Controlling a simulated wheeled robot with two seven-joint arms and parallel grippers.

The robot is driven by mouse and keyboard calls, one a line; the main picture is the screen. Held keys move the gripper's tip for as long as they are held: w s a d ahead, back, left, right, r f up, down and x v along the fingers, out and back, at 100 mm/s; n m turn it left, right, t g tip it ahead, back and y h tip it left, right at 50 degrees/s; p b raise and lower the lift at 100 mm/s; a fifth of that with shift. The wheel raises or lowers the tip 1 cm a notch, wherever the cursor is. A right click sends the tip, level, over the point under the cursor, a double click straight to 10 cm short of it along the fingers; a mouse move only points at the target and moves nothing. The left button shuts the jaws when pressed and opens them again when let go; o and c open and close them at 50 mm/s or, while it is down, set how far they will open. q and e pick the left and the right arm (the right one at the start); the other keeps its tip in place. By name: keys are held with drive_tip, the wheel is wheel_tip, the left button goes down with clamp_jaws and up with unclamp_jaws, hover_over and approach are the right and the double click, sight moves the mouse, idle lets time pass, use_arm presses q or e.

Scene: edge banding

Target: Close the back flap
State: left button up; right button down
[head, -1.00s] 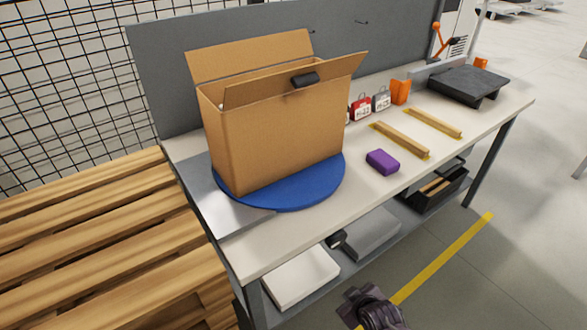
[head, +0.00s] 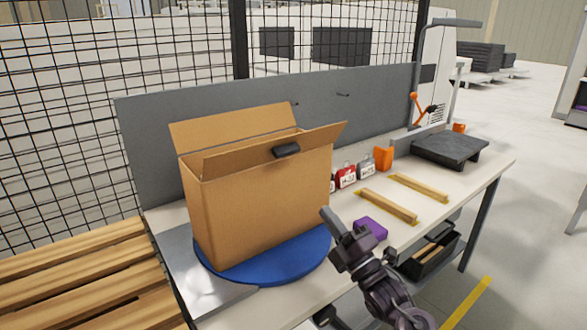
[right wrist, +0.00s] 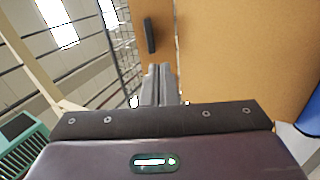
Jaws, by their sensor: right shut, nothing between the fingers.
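An open cardboard box (head: 262,215) stands on a blue round turntable (head: 285,265) on the workbench. Its back flap (head: 235,130) stands up, leaning back. The front flap (head: 240,160) sticks up and outward, with a black piece (head: 287,150) on it. My right gripper (head: 328,217) is shut and empty, in front of the box's right side and near the purple block. In the right wrist view the shut fingers (right wrist: 158,85) point along the cardboard (right wrist: 235,50), with the black piece (right wrist: 150,35) beyond them. I cannot tell whether they touch the box. My left gripper is not in view.
A purple block (head: 371,229), two wooden strips (head: 388,206), small red and grey items (head: 346,176) and an orange holder (head: 383,158) lie right of the box. A dark platform (head: 450,148) stands farther right. A grey panel (head: 150,150) runs behind. A wooden pallet (head: 80,280) is at left.

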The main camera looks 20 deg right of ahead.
drive_tip(key=r, duration=0.1)
drive_tip(key=p, duration=0.5)
approach(289, 155)
drive_tip(key=shift+n+y, duration=0.3)
drive_tip(key=shift+n, duration=0.1)
drive_tip(key=x, duration=0.6)
drive_tip(key=shift+d, duration=0.15)
drive_tip(key=shift+w+p, duration=0.3)
drive_tip(key=shift+w, duration=0.2)
drive_tip(key=shift+r, duration=0.15)
